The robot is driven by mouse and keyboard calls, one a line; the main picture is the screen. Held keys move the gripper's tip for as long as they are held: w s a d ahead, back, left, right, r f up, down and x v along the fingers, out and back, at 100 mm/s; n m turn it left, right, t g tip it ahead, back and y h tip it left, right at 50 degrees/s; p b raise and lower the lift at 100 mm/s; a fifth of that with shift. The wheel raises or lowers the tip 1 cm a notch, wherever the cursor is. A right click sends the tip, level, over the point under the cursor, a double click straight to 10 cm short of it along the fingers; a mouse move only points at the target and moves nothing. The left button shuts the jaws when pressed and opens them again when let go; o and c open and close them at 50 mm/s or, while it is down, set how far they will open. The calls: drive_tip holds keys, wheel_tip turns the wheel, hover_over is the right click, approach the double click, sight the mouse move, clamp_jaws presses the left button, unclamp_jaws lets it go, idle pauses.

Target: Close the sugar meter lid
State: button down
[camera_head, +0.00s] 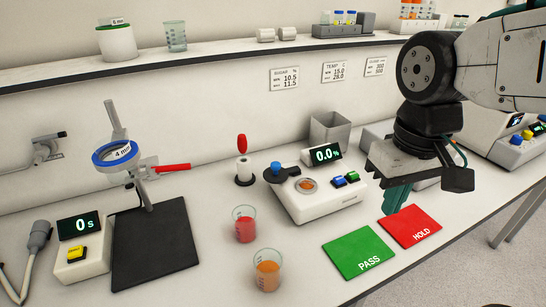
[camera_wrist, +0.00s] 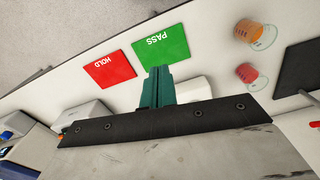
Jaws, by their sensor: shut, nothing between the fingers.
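The sugar meter (camera_head: 324,205) is a white device on the bench. The dark lid (camera_head: 283,174) with a blue knob is at the meter's left, off to the side of the round well (camera_head: 306,185), which is uncovered and looks orange inside. My gripper (camera_head: 396,200) is to the right of the meter, above the bench by the red HOLD mat, shut and empty. In the wrist view its teal fingers (camera_wrist: 157,87) are together, and a white body, probably the meter, is mostly hidden behind them.
Beakers of red (camera_head: 245,229) and orange (camera_head: 267,275) liquid stand in front-left of the meter. A red-handled tool (camera_head: 242,165) stands behind-left. Green PASS (camera_head: 358,254) and red HOLD (camera_head: 411,226) mats lie in front-right. A grey bin (camera_head: 330,129) stands behind.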

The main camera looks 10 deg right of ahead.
drive_tip(key=w+a+n+t, duration=0.1)
drive_tip(key=w+a, duration=0.6)
drive_tip(key=w, duration=0.3)
drive_tip(key=w+a+n+t, duration=0.1)
drive_tip(key=w+a+n, duration=0.1)
drive_tip(key=w+a, duration=0.55)
wheel_tip(320, 180, up, 4)
drive_tip(key=t+y, duration=0.1)
drive_tip(key=t, duration=0.1)
hover_over(271, 170)
drive_tip(key=shift+g+y, duration=0.3)
drive_tip(key=x, duration=0.3)
drive_tip(key=s+x, duration=0.1)
drive_tip(key=x, duration=0.2)
drive_tip(key=d+x, duration=0.1)
drive_tip(key=x, duration=0.2)
drive_tip(key=shift+s+f, duration=0.3)
drive_tip(key=shift+f, duration=0.45)
drive_tip(key=shift+s+d+f, duration=0.15)
drive_tip(key=shift+s+f, duration=0.05)
drive_tip(key=shift+s, duration=0.35)
